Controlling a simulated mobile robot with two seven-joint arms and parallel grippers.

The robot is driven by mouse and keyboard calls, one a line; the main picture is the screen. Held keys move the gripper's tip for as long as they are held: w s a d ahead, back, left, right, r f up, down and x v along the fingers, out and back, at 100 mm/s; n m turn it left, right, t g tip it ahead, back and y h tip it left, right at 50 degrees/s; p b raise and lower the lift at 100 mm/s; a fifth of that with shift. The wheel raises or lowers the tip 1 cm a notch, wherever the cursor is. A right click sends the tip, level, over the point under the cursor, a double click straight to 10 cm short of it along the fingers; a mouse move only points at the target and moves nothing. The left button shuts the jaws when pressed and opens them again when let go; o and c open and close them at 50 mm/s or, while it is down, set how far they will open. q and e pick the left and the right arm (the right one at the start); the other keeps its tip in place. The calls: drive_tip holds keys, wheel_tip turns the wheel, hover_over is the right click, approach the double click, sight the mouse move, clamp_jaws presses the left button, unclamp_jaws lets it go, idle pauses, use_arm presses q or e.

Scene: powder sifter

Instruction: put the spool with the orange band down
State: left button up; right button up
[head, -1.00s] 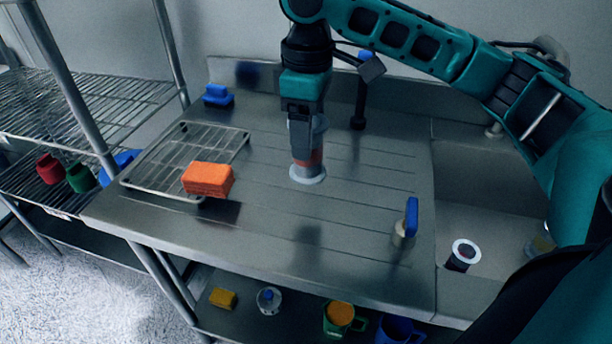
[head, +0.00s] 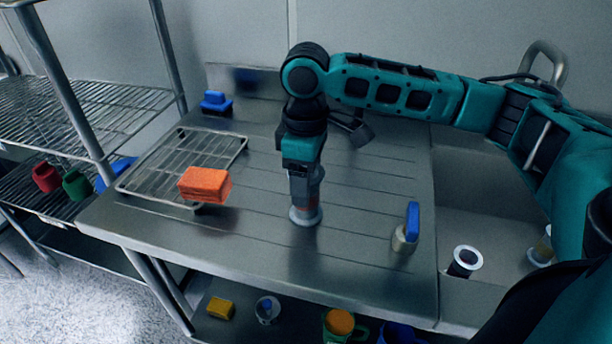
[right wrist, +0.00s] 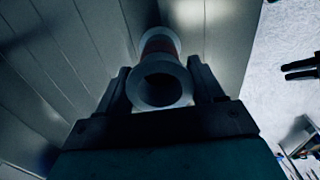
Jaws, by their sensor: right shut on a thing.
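The spool with the orange band (head: 305,217) is upright between the fingers of my right gripper (head: 305,196), over the middle of the ribbed steel drainboard (head: 265,222). Its pale lower flange shows below the fingers, at or just above the surface; I cannot tell whether it touches. In the right wrist view the spool (right wrist: 160,84) sits between the two fingers (right wrist: 160,95), with its near flange facing the camera and a dull reddish band beyond it. My left gripper is not in view.
A blue-handled brush (head: 412,222) stands at right. A dark-banded spool (head: 465,262) and another spool (head: 541,248) are in the sink area (head: 470,200). The drainboard around the held spool is clear.

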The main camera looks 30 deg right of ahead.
drive_tip(key=o, duration=1.2)
drive_tip(key=shift+f, duration=0.1)
drive_tip(key=shift+r, duration=0.35)
wheel_tip(320, 180, up, 12)
drive_tip(key=p, duration=0.1)
drive_tip(key=shift+f+p, duration=0.15)
drive_tip(key=shift+p, duration=0.25)
